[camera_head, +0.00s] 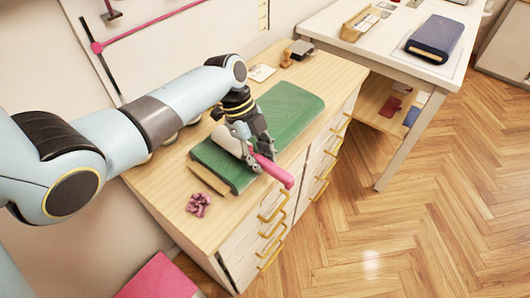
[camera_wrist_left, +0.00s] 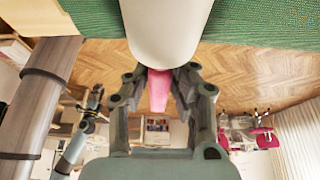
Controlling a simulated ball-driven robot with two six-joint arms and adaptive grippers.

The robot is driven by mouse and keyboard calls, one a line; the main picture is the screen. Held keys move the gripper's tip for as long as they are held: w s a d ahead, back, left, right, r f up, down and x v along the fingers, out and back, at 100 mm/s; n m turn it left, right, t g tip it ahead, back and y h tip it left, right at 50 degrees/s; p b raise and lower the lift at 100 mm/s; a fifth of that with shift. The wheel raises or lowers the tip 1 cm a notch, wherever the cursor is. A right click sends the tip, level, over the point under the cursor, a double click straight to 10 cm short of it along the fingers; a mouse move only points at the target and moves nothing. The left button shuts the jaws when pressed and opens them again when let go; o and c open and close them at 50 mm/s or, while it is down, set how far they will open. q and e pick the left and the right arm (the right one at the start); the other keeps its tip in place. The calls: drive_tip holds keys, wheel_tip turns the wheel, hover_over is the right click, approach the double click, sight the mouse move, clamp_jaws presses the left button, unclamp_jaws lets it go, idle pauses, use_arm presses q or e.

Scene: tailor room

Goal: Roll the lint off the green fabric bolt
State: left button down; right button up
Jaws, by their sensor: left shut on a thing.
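The green fabric bolt (camera_head: 291,112) lies flat on the wooden cabinet top in the head view; its weave also shows along the top of the left wrist view (camera_wrist_left: 262,22). My left gripper (camera_head: 254,150) is over the bolt's near part, shut on the pink handle (camera_head: 272,170) of the lint roller. The white roller head (camera_head: 226,138) is at the bolt's surface; whether it touches cannot be told. In the left wrist view the white head (camera_wrist_left: 165,28) fills the top middle, with the pink handle (camera_wrist_left: 159,88) between the fingers.
A purple bundle (camera_head: 198,204) lies near the cabinet's front left corner. A stamp-like wooden item (camera_head: 286,60) stands at the back. Yellow drawer handles (camera_head: 272,252) stick out from the cabinet's front. A white table (camera_head: 385,50) with a dark blue bolt (camera_head: 435,36) stands at right.

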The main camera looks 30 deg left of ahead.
use_arm(q)
drive_tip(key=shift+s, duration=0.7)
drive_tip(key=shift+s+a+f, duration=0.1)
drive_tip(key=shift+s, duration=0.05)
drive_tip(key=shift+s+a, duration=0.1)
drive_tip(key=shift+s, duration=1.25)
wheel_tip(320, 180, up, 7)
idle(0.3)
drive_tip(key=d, duration=1)
drive_tip(key=shift+s, duration=0.45)
idle(0.5)
